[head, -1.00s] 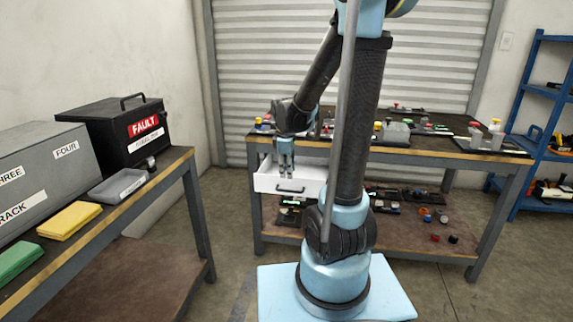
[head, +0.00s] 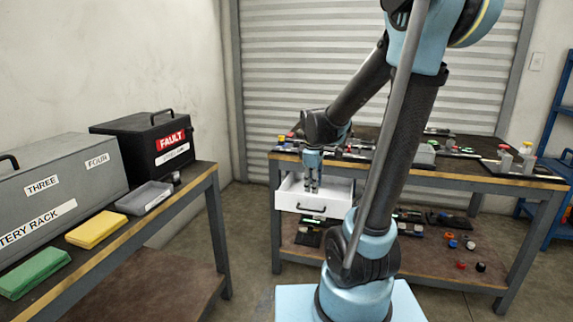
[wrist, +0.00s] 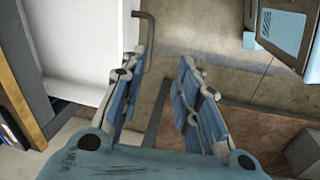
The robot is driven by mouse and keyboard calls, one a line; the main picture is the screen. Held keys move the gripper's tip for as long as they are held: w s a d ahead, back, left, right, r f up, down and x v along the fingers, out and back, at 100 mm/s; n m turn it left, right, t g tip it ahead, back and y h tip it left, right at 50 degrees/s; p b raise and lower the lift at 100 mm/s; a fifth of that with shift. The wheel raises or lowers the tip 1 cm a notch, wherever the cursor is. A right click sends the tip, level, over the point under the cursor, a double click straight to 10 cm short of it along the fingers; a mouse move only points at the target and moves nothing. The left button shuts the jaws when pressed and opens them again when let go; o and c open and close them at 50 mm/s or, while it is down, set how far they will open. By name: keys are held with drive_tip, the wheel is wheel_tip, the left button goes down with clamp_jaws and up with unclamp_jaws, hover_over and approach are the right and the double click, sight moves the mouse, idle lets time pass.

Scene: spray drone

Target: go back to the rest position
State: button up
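My gripper (head: 312,189) hangs fingers-down at the front of the workbench, by the white drawer. In the wrist view my gripper (wrist: 162,65) has its two blue fingers apart with nothing between them. The white drawer (head: 290,197) is pulled out under the bench top, and its inside looks empty where I can see it. Its dark handle (head: 312,210) is on the front face. The wrist view shows the drawer (wrist: 80,40) at upper left and the handle (wrist: 147,45) close beside the left finger. I cannot tell whether they touch.
The workbench (head: 285,155) carries several small parts; its lower shelf (head: 440,262) holds more. A side bench at left bears a grey battery rack (head: 60,180), a black FAULT box (head: 150,140), a grey tray (head: 143,198), a yellow block (head: 95,228) and a green block (head: 35,272).

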drive_tip(key=s+d+f+m, duration=0.2)
drive_tip(key=s+m, duration=0.4)
drive_tip(key=s, duration=0.4)
drive_tip(key=s+d+f+m, duration=0.1)
drive_tip(key=s+d+m, duration=0.2)
drive_tip(key=s+m, duration=0.3)
drive_tip(key=s, duration=0.5)
drive_tip(key=shift+d+f+m+y, duration=0.3)
drive_tip(key=shift+d+f+m, duration=0.05)
drive_tip(key=shift+d+m, duration=0.05)
drive_tip(key=shift+w+f, duration=0.2)
drive_tip(key=shift+w, duration=0.2)
